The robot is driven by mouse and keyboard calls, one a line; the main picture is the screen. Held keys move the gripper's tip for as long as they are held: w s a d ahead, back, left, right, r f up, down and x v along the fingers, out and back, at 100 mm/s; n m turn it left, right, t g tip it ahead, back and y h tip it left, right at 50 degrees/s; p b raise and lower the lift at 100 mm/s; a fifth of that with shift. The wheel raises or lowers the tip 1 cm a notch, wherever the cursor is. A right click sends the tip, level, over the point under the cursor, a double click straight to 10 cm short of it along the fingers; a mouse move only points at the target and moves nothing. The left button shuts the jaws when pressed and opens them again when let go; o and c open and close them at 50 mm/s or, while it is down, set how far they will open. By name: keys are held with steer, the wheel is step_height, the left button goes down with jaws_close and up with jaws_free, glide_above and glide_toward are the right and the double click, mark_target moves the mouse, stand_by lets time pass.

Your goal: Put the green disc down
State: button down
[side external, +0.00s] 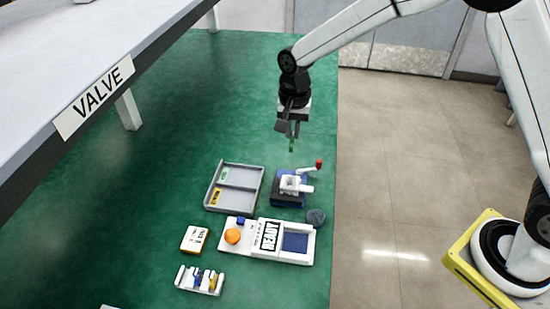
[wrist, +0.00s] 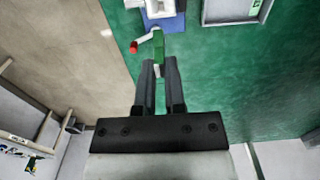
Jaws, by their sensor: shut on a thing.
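My gripper (side external: 292,131) is shut on the green disc (side external: 292,146) and holds it in the air, above and behind the blue-based pump (side external: 290,187) in the side view. In the wrist view, the green disc (wrist: 158,46) shows edge-on as a narrow green piece at the tips of my gripper (wrist: 158,66). Its lower part lies between the fingers. The pump is white on a blue base, with a white lever ending in a red knob (side external: 319,164). It also shows at the top of the wrist view (wrist: 166,20).
A grey two-compartment tray (side external: 262,190) with green and yellow labels stands left of the pump. In front are a dark round piece (side external: 316,217), a white READY panel (side external: 297,258) with an orange ball (side external: 232,236), a small box (side external: 195,239) and a rack (side external: 181,279). The green mat behind is clear.

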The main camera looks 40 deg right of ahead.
steer(key=shift+a, duration=0.1)
steer(key=s+a+f, duration=0.3)
steer(key=s+a, duration=0.5)
glide_above(243, 202)
step_height(243, 202, down, 10)
steer(key=shift+s+r, duration=0.15)
steer(key=shift+s, duration=0.05)
stand_by(0.5)
steer(key=shift+w+f, duration=0.15)
steer(key=shift+f, duration=0.8)
steer(key=shift+w+f, duration=0.1)
steer(key=shift+f, duration=0.8)
steer(key=shift+f, duration=0.15)
